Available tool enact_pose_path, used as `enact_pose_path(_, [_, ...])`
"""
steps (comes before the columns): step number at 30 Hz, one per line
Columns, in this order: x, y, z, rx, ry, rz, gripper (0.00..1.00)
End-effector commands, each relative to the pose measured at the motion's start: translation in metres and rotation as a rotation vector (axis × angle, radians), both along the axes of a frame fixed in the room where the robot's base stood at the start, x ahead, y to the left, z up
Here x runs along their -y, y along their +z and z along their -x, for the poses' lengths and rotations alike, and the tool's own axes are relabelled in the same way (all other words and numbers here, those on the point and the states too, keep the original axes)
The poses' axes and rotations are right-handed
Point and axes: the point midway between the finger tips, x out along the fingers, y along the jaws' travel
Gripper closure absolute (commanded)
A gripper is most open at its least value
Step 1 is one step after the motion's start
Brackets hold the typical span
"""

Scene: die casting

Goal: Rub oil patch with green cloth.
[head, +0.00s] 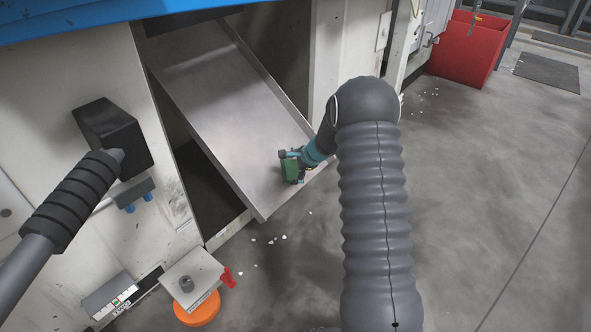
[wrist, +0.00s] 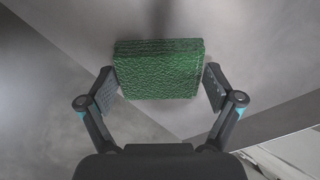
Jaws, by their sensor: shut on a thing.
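My gripper (wrist: 160,88) is shut on the green cloth (wrist: 158,68), a thick folded block with a wrinkled surface held between the two finger pads. In the head view my gripper (head: 297,163) and the green cloth (head: 291,170) are over the lower end of the sloping metal chute (head: 215,100). I cannot tell whether the cloth touches the chute. No clear oil patch shows on the chute; a dark soft band above the cloth in the wrist view may be shadow. Dark smudges (head: 305,228) lie on the floor below the chute.
A black box (head: 112,137) on the machine wall is at the left. A small white stand (head: 192,280) with an orange disc (head: 197,310) is at the bottom left. A red bin (head: 468,48) stands at the back right.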

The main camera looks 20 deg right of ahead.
Motion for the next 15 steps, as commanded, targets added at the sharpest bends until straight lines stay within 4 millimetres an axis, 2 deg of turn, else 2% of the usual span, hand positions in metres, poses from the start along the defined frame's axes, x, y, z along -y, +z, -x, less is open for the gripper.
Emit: enact_pose_path(15, [-0.028,0.001,0.021,-0.003,0.002,-0.001,0.53])
